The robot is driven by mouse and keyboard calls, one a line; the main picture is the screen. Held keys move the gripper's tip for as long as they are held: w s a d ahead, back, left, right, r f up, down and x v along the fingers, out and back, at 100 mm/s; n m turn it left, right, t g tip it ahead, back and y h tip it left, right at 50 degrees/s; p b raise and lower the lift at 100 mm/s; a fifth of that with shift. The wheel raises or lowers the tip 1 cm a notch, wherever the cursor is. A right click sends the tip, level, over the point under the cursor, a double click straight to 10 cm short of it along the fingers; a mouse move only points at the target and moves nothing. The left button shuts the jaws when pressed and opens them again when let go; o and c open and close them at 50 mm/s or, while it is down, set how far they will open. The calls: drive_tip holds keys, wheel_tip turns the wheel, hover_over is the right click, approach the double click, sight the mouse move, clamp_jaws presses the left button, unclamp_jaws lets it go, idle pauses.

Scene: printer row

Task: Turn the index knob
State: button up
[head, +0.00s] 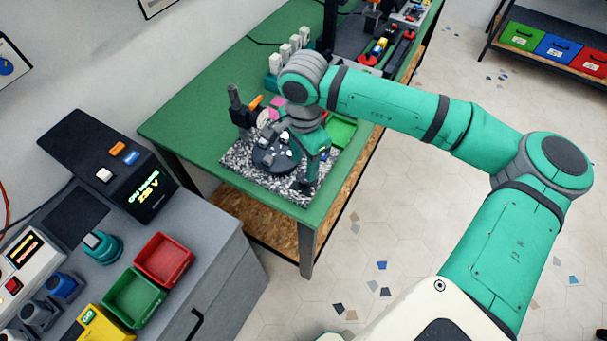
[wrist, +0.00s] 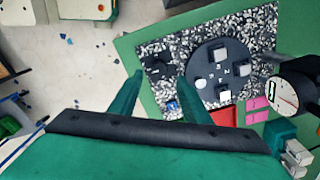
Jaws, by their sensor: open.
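A small dark block (wrist: 158,63), apparently the index knob, lies on the speckled mat near the corner of the green table. Pale marks show on it. My open gripper (wrist: 160,82) has its two teal fingers on either side of this block in the wrist view; whether they touch it I cannot tell. A round dark turntable (wrist: 205,62) with several square posts and numbers stands right beside it. In the head view my gripper (head: 312,172) points down at the table's front corner, next to the turntable (head: 270,157), and partly hides the block.
A dark post (head: 237,105) stands at the mat's left. A grey cabinet (head: 215,245) with bins is front left. Floor at right is open.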

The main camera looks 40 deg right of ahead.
sight(304, 180)
drive_tip(key=shift+f, duration=3.15)
drive_tip(key=c, duration=1)
